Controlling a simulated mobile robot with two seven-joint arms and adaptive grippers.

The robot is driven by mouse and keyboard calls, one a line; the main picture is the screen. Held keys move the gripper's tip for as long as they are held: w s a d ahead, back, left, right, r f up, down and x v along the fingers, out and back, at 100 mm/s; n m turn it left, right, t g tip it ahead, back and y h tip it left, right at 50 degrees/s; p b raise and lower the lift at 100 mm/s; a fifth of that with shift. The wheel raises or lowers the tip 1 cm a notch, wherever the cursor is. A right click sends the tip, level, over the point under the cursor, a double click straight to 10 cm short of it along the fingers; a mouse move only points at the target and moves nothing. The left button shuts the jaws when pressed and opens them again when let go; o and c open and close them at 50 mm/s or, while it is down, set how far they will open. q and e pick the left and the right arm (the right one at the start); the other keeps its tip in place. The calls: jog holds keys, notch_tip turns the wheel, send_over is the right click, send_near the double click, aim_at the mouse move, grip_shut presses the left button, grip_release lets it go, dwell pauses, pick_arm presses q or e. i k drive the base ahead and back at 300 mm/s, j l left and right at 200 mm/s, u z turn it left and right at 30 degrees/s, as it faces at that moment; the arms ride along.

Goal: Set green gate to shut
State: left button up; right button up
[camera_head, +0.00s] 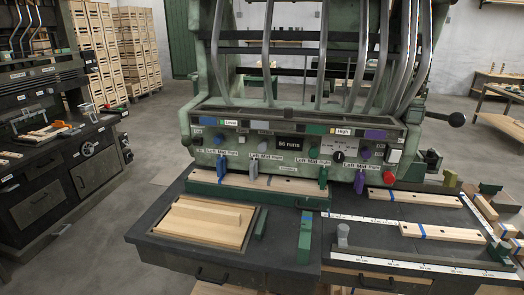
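A green machine (300,112) with several curved metal tubes stands at the middle. Along its front panel hang small coloured levers: a blue one (221,167), a grey one (252,168), a green one (322,178) and a purple one (360,182). The green lever hangs down at the panel's lower edge, right of the centre display (291,143). Labels reading like "Left Mid Right" sit above the levers. I cannot tell from the picture whether the green gate is open or shut. Neither of my grippers is in view.
The dark worktop (190,250) before the machine carries wooden boards (207,222), a green block (305,237), marked planks (415,197) and rulers. A red button (389,175) and a dial (338,156) sit on the panel. Another machine (45,110) stands left; grey floor lies between.

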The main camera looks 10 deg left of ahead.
aim_at(313, 152)
jog(key=i+j+z, duration=0.3)
jog(key=j+z, duration=0.2)
jog(key=j, duration=1.65)
jog(key=j+z, duration=0.5)
jog(key=j, duration=1.65)
jog(key=k, duration=0.05)
